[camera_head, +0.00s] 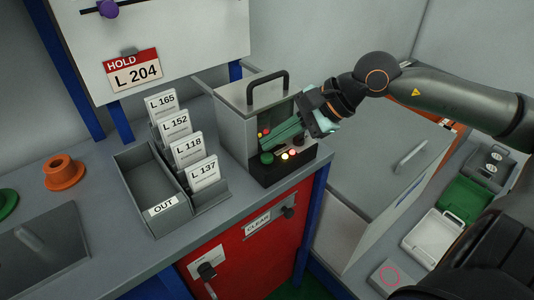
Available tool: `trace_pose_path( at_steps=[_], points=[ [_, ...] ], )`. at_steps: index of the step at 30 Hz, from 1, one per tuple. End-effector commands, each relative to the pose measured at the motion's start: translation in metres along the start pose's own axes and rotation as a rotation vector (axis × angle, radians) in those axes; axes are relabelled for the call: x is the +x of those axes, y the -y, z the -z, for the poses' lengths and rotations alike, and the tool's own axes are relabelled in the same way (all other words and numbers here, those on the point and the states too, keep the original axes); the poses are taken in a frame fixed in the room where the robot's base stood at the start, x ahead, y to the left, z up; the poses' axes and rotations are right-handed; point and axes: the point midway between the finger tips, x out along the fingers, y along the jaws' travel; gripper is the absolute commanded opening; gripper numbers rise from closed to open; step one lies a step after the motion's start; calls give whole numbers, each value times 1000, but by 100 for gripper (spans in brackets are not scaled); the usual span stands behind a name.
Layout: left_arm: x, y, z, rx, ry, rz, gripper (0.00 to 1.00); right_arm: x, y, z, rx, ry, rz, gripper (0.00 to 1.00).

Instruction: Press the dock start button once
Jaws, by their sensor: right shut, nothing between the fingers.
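The dock is a grey box (236,133) with a black carry handle, standing near the right end of the counter. Its dark front base carries a green round button (267,158), with two small lit lamps (288,154) to its right. My right gripper (272,138) is shut and empty. Its teal fingers reach in from the right across the dock's front, with the tips just above the green button. I cannot tell whether they touch anything. The fingers hide part of the dock's front. My left gripper is out of view.
Left of the dock stand a grey OUT tray (130,170) and a rack of labelled cards (203,173). An orange flanged spool (64,172) sits farther left. A grey cabinet (385,165) stands right of the counter. The red panel (240,250) is below the counter's front edge.

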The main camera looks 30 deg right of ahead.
Motion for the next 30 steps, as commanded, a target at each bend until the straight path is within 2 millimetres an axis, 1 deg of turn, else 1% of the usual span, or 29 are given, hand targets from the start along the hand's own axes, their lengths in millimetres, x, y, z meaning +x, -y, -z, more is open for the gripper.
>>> trace_pose_path(
  at_steps=[5, 16, 30],
  points=[
    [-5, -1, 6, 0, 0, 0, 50, -8, 6, -6, -2, 0, 2, 0],
    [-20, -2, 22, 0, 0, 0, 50, -34, 25, -24, -1, -1, 0, 0],
    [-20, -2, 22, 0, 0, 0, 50, -35, 25, -25, 0, 0, 0, 0]
  ],
)
